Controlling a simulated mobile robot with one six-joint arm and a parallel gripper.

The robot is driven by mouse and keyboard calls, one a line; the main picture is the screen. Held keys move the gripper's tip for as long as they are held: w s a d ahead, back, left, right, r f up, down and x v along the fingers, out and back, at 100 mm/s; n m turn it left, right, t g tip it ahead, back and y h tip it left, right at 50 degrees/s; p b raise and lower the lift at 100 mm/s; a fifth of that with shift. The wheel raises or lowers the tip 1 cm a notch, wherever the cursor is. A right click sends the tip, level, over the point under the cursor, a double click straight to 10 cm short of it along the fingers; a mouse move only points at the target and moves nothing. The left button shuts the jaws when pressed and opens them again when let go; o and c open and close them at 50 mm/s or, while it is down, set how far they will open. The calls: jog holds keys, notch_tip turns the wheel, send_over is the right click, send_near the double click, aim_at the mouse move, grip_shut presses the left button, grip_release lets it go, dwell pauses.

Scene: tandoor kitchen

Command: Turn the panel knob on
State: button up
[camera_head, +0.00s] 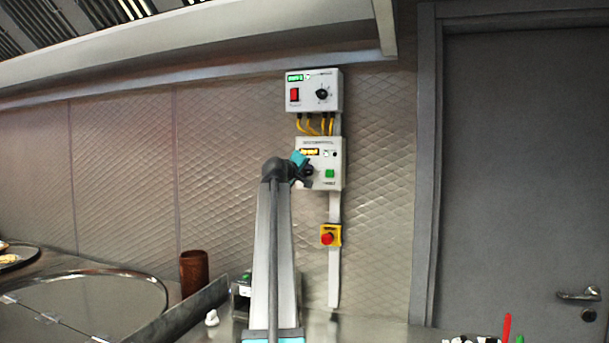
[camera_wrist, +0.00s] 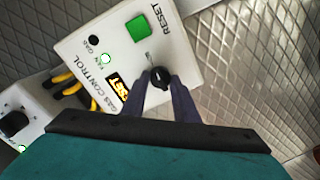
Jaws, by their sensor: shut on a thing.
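The black panel knob (camera_wrist: 157,82) sits on the white gas control panel (camera_wrist: 84,50), beside a green reset button (camera_wrist: 137,27). My gripper (camera_wrist: 158,88) is shut on the knob in the wrist view, one dark finger on each side of it. In the head view the control panel (camera_head: 335,148) is on the wall, and my gripper (camera_head: 306,172) reaches its lower left part, hiding much of the knob. The panel's small display (camera_wrist: 119,87) is lit orange, and a fan light (camera_wrist: 106,58) glows green.
A second white box (camera_head: 327,77) with a red switch and a black knob hangs above, joined by yellow cables (camera_head: 313,125). A red emergency button (camera_head: 327,238) on yellow is below. A brown cup (camera_head: 194,272) stands on the counter at left. A grey door (camera_head: 525,170) is at right.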

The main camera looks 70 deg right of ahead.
jog(key=o, duration=1.1)
jog(key=shift+c, duration=0.2)
jog(key=shift+a, duration=0.1)
jog(key=s+a+r+b, duration=0.1)
jog(key=a+b, duration=0.1)
jog(key=a, duration=1.1)
jog(key=shift+a, duration=0.3)
jog(key=shift+r, duration=0.1)
